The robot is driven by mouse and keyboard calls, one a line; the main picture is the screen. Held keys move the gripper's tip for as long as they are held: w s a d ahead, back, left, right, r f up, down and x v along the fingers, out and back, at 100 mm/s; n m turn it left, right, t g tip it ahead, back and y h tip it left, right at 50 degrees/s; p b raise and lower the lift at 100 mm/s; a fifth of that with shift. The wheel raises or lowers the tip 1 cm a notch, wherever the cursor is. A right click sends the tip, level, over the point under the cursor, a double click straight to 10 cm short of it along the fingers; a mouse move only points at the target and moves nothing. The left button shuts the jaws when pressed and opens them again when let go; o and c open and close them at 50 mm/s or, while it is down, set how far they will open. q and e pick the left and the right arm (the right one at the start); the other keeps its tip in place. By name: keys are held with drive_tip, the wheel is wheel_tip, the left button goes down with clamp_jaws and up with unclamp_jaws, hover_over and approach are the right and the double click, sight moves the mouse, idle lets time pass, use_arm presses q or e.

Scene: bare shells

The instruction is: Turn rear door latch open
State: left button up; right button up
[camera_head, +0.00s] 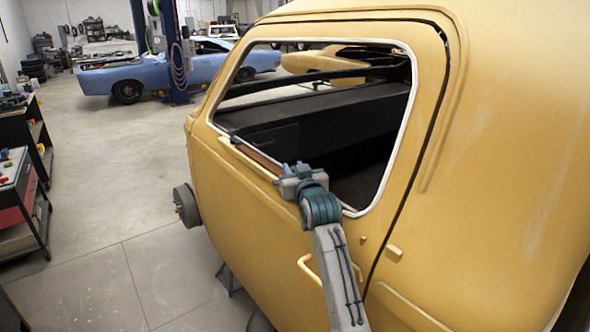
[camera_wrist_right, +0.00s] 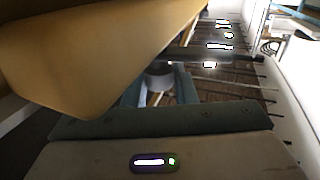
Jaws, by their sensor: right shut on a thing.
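The yellow door (camera_head: 250,205) of the car shell looks closed in the head view, with an empty window opening above it. My right gripper (camera_head: 284,172) is at the lower edge of that opening, over the sill. In the wrist view my right gripper (camera_wrist_right: 158,88) has its teal fingers around a small grey rounded piece (camera_wrist_right: 160,76), beside a yellow panel (camera_wrist_right: 95,50). I cannot tell whether this piece is the rear door latch, as the arm hides it in the head view. My left gripper is not in view.
A door handle (camera_head: 308,270) and a small yellow block (camera_head: 394,253) are on the shell's outside. A brown strip (camera_head: 255,157) runs along the sill. Carts stand at the left (camera_head: 22,195). A blue car (camera_head: 150,75) is far back. The floor between is clear.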

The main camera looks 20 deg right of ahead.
drive_tip(key=o, duration=0.9)
drive_tip(key=shift+w+f, duration=0.1)
drive_tip(key=shift+o, duration=0.3)
drive_tip(key=shift+w+f, duration=0.15)
drive_tip(key=shift+w, duration=0.1)
drive_tip(key=s+b, duration=0.4)
drive_tip(key=s, duration=0.6)
drive_tip(key=shift+s+b, duration=0.35)
drive_tip(key=shift+s, duration=0.05)
drive_tip(key=shift+a, duration=0.1)
